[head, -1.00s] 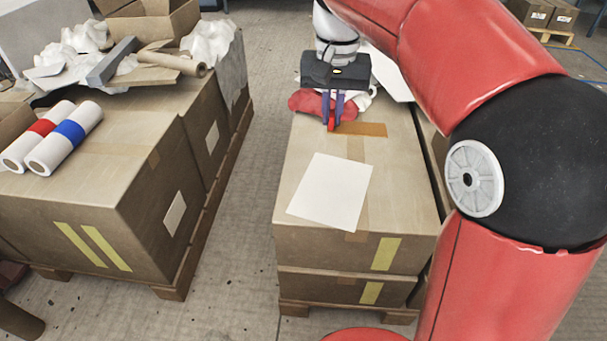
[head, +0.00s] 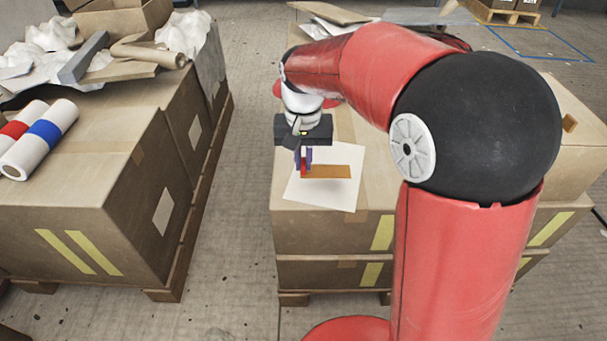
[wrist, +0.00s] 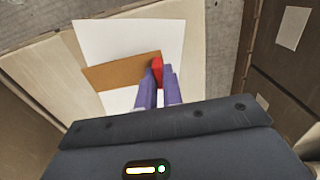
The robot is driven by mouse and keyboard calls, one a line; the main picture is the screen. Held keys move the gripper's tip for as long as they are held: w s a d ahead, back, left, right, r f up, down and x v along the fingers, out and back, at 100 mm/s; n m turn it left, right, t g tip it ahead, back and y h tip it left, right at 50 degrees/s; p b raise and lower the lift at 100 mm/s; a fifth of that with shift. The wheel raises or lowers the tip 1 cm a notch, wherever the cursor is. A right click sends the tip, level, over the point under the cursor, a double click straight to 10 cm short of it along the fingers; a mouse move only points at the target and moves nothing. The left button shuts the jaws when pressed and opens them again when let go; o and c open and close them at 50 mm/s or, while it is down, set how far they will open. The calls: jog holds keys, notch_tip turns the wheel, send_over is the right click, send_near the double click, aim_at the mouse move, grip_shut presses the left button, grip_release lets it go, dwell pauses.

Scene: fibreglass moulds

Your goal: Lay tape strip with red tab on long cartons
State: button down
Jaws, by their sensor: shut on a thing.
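The tape strip is a flat brown band (head: 332,171) with a red tab (wrist: 157,69) at one end. My gripper (head: 303,168) is shut on the red tab, and its purple fingers also show in the wrist view (wrist: 158,84). The strip extends to the right in the head view, over a white sheet (head: 340,195) on the right carton stack (head: 385,195). I cannot tell whether the strip touches the sheet. Another carton stack (head: 100,190) on a pallet stands at the left; I cannot tell which cartons are the long ones.
Two white rolls, one with a red band (head: 14,131) and one with a blue band (head: 42,136), lie on the left cartons. Crumpled white wrapping and a cardboard tube (head: 150,55) lie behind them. A clear floor aisle (head: 235,200) separates the stacks.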

aim_at(303, 185)
jog(key=shift+f+b, duration=0.3)
jog(key=shift+f, duration=1.95)
jog(key=shift+f, duration=0.2)
jog(key=c, duration=1.5)
grip_release()
jog(key=shift+r, duration=0.1)
jog(key=shift+c, duration=0.2)
notch_tip(303, 185, up, 12)
jog(key=shift+f+p, duration=0.2)
jog(key=shift+p, duration=0.65)
jog(key=shift+d+r, duration=0.1)
jog(key=shift+r, duration=0.3)
